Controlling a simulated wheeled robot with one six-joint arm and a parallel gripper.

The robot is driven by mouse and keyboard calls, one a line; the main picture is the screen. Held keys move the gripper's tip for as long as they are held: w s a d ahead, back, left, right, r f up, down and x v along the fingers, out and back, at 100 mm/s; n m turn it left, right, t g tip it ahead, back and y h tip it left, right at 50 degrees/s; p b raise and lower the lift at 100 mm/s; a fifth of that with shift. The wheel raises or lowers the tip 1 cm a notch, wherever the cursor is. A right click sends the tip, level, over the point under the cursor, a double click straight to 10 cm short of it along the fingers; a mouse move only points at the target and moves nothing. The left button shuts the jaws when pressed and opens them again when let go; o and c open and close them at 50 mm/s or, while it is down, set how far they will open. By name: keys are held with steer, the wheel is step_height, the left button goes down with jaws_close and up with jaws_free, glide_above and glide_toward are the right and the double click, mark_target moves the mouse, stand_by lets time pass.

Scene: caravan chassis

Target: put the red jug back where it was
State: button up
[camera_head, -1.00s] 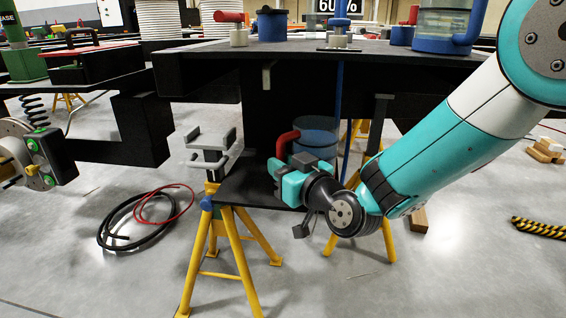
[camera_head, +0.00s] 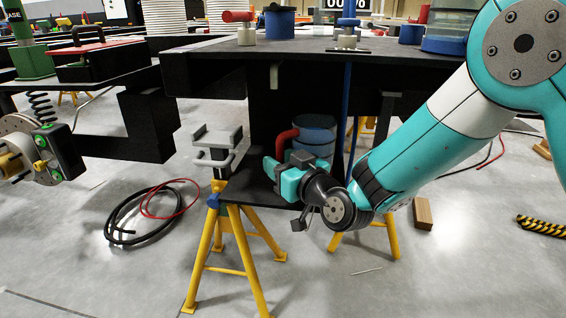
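The jug has a translucent blue body (camera_head: 315,136) and a thick red handle (camera_head: 283,143) on its left side. It is upright, at the black lower shelf (camera_head: 245,186) under the worktop. My gripper (camera_head: 279,164) is at the lower end of the red handle, with its teal fingers around it, and appears shut on it. My gripper and wrist hide the jug's lower front, so I cannot tell whether its base touches the shelf.
A grey clamp-like fixture (camera_head: 217,148) stands left of the jug. A thin blue upright rod (camera_head: 347,105) is to its right. The black worktop (camera_head: 300,48) hangs above, carrying blue containers and a red-handled valve (camera_head: 240,16). Yellow trestle legs (camera_head: 240,255) stand below.

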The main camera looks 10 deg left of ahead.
steer(key=s+d+f+m+g+h+b, duration=0.1)
steer(key=s+d+g+h+b, duration=0.2)
steer(key=s+d+g, duration=0.3)
steer(key=s+d+f+g+h+b, duration=0.1)
steer(key=s+d+g+h+b, duration=0.2)
steer(key=s+d, duration=1.3)
steer(key=s+g+h, duration=0.2)
steer(key=s+g, duration=0.2)
steer(key=s, duration=0.3)
steer(key=shift+s+d+f+m+b, duration=0.2)
steer(key=shift+s+f+m+b, duration=0.05)
steer(key=shift+f+m+b, duration=0.15)
step_height(320, 180, up, 56)
steer(key=p, duration=5.6)
steer(key=shift+r, duration=0.2)
